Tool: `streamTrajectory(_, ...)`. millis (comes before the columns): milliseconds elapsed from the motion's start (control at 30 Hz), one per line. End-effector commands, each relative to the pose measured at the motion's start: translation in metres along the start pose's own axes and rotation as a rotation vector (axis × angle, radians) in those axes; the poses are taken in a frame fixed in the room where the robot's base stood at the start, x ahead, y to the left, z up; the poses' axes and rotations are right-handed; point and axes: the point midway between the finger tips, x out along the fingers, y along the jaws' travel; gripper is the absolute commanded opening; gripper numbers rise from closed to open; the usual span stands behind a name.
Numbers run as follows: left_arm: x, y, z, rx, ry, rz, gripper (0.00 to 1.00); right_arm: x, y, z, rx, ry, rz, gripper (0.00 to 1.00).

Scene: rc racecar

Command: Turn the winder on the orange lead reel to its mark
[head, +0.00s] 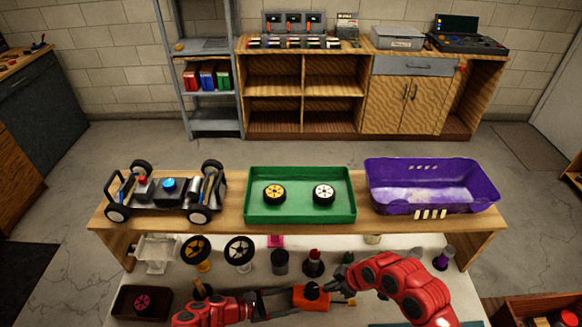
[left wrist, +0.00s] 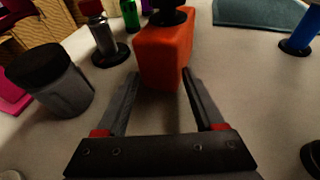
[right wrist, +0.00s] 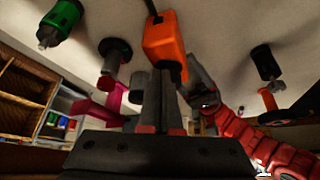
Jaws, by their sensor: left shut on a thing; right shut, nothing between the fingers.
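The orange lead reel (head: 300,303) stands on the white worktop at the front middle. Its black winder (head: 312,287) sits on top. My left gripper (head: 288,300) is shut on the reel's body from the left; in the left wrist view the orange block (left wrist: 165,55) lies between the two fingers (left wrist: 162,78), with the black winder (left wrist: 168,16) above. My right gripper (head: 338,287) is shut and empty, close to the reel on its right. In the right wrist view its closed fingers (right wrist: 162,85) overlap the orange reel (right wrist: 163,38). The mark cannot be made out.
A grey canister with a black lid (left wrist: 50,80) and a red-topped post (left wrist: 103,38) stand near the reel. Wheels on stands (head: 238,252) are behind left. The raised shelf carries a car chassis (head: 165,192), a green tray (head: 300,215) and a purple body shell (head: 430,187).

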Motion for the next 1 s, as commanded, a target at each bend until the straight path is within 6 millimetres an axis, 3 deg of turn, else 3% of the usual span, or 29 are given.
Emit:
streamTrajectory(200, 0.0001, -0.0002, -0.0001, 0.0, 0.0, 0.0, 0.21, 0.0093, 0.0, 0.0039, -0.003, 0.002, 0.001, 0.0)
streamTrajectory(1000, 0.0001, -0.0001, -0.0001, 0.0, 0.0, 0.0, 0.21, 0.0117, -0.0018, 0.001, -0.001, 0.001, 0.001, 0.0)
